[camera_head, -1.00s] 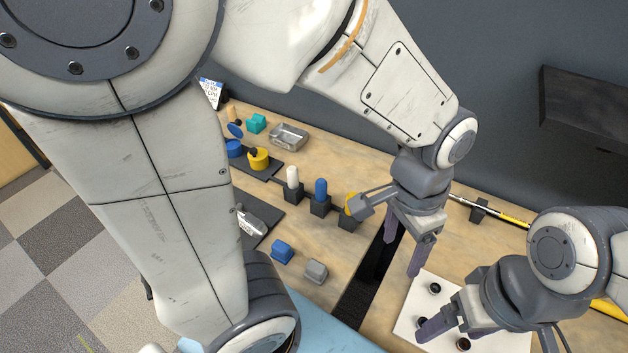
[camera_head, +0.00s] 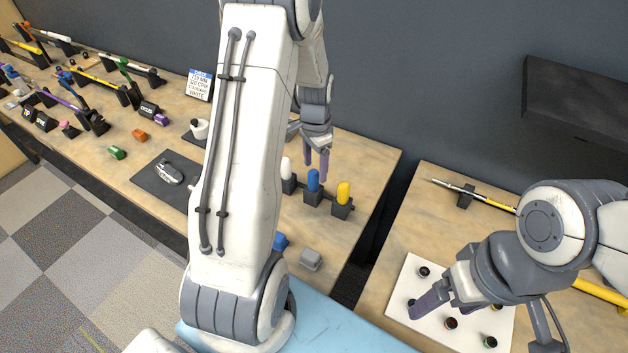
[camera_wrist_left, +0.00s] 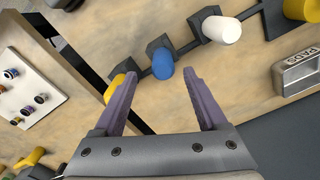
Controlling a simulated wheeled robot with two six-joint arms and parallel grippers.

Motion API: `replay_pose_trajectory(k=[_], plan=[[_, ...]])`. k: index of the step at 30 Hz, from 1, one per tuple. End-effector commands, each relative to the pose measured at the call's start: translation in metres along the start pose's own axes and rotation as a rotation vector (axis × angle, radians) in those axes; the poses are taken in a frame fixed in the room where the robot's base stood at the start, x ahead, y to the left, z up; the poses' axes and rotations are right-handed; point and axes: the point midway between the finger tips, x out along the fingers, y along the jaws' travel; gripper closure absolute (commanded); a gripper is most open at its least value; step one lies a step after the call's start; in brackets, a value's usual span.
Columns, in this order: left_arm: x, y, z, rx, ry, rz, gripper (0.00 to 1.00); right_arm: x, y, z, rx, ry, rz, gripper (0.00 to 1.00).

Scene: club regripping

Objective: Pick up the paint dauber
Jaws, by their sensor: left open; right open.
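Three paint daubers stand upright in black holders on the left bench: a white dauber (camera_head: 286,164), a blue dauber (camera_head: 314,181) and a yellow dauber (camera_head: 344,193). My left gripper (camera_head: 317,158) is open and empty, behind the blue dauber in the head view. In the left wrist view the blue dauber (camera_wrist_left: 162,67) lies ahead of and between the open fingers (camera_wrist_left: 155,88). The white dauber (camera_wrist_left: 222,28) is to the right; the yellow one (camera_wrist_left: 118,84) is partly hidden by the left finger. My right gripper (camera_head: 432,299) is open over a white board.
The white board (camera_head: 400,282) holds several small round pots. A card (camera_head: 200,85) reading "WHITE" stands at the back. A gap separates the two benches. A shaft rests on a holder (camera_head: 466,197) at right.

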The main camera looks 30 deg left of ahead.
Motion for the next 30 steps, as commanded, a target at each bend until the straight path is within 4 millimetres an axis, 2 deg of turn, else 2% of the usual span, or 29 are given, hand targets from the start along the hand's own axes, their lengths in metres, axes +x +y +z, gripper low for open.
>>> replay_pose_trajectory(k=[8,12,21,27,30], plan=[[0.029,-0.004,0.004,0.0,-0.004,0.004,0.26,-0.021,-0.002,-0.001,-0.002,0.0,0.0,0.16],[0.047,-0.004,0.003,0.001,-0.003,0.003,0.26,-0.024,-0.002,-0.001,-0.003,0.0,0.0,0.16],[0.052,-0.005,0.003,0.0,0.001,0.0,0.26,-0.024,-0.002,-0.001,-0.003,0.0,0.0,0.16],[0.052,-0.005,0.003,0.0,0.0,0.0,1.0,-0.024,-0.002,-0.001,-0.003,0.0,0.0,0.16],[0.052,-0.005,0.003,0.0,0.0,0.0,1.0,-0.024,-0.002,-0.001,-0.003,0.0,0.0,0.16]])
